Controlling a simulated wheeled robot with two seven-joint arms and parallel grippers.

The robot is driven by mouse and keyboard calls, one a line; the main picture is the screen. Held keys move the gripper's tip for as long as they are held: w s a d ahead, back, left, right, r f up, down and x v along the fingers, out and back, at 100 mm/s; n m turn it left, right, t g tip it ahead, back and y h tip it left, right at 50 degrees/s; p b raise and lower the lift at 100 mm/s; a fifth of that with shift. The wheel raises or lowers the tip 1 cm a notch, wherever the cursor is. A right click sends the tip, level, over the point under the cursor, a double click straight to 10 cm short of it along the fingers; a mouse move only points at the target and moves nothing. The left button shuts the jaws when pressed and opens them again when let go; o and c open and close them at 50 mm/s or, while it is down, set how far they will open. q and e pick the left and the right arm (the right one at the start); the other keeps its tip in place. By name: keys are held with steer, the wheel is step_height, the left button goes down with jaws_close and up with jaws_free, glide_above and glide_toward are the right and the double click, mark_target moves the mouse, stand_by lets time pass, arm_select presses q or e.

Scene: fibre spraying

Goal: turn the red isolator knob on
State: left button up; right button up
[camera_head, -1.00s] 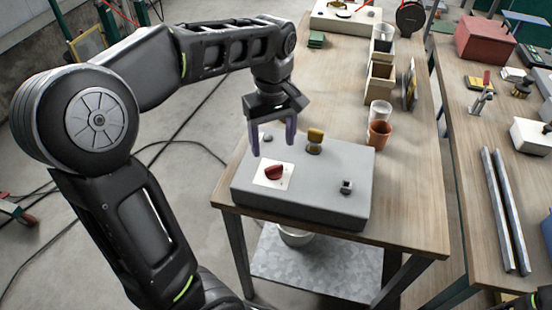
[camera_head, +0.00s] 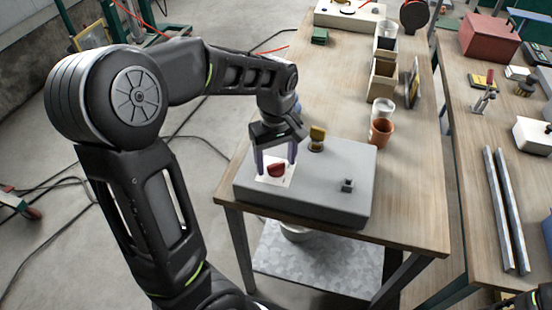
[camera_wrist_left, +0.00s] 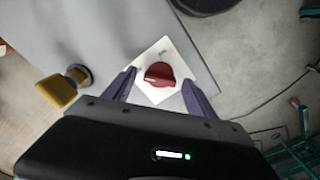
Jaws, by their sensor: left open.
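The red isolator knob (camera_head: 277,170) sits on a white square plate (camera_head: 266,180) on top of the grey control box (camera_head: 325,200). My left gripper (camera_head: 276,168) is open, its two purple fingers pointing down on either side of the knob in the head view. Whether the fingers touch the knob cannot be told.
A yellow knob (camera_head: 316,137) and a small dark switch (camera_head: 347,185) stand on the same box. The bench (camera_head: 405,205) is clear to the right of the box.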

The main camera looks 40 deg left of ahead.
arm_select(q)
steer(key=shift+c, duration=0.3)
steer(key=c, duration=1.3)
steer(key=shift+m, duration=0.3)
steer(key=m, duration=0.3)
steer(key=shift+b, duration=0.35)
steer(key=m, duration=0.4)
steer(key=shift+b, duration=0.3)
steer(key=m, duration=0.4)
steer(key=shift+w+r+m+b, duration=0.1)
steer(key=shift+m+b, duration=0.25)
steer(key=shift+m, duration=1.85)
